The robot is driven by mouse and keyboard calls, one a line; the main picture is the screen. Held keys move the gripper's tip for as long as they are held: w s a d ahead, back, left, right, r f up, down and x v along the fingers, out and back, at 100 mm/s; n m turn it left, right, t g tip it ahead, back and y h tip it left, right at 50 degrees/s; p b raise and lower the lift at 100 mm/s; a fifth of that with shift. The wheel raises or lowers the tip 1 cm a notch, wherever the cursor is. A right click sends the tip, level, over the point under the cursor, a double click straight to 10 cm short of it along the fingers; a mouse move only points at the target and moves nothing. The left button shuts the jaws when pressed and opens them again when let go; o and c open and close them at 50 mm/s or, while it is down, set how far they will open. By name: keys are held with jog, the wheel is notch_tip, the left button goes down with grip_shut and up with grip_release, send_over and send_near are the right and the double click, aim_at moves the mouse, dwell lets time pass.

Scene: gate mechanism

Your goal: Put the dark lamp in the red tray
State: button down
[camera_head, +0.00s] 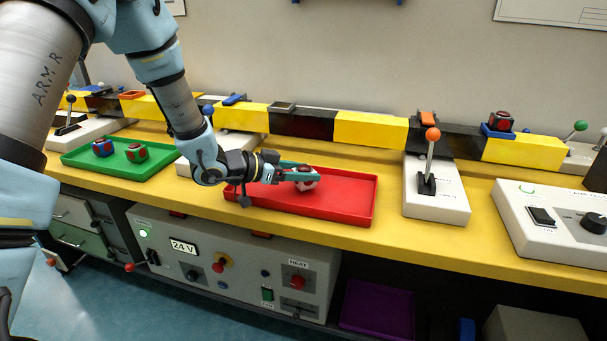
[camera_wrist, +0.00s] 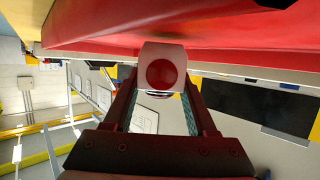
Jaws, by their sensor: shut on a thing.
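My gripper (camera_head: 298,173) is shut on a pale lamp block (camera_head: 307,185) with dark red round faces. The wrist view shows this block (camera_wrist: 160,70) between the two fingers, with its red disc facing the camera. In the head view the block is within the outline of the red tray (camera_head: 345,206), towards its back left. I cannot tell whether it touches the tray floor. The red tray (camera_wrist: 90,38) also fills the upper part of the wrist view. I see no clear glow on the held block.
A dark block with red faces (camera_head: 501,121) sits on a blue holder on the yellow-black beam (camera_head: 370,130). A lever box (camera_head: 437,205) stands right of the red tray.

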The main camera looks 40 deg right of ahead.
jog(key=shift+f, duration=0.4)
jog(key=shift+f, duration=0.1)
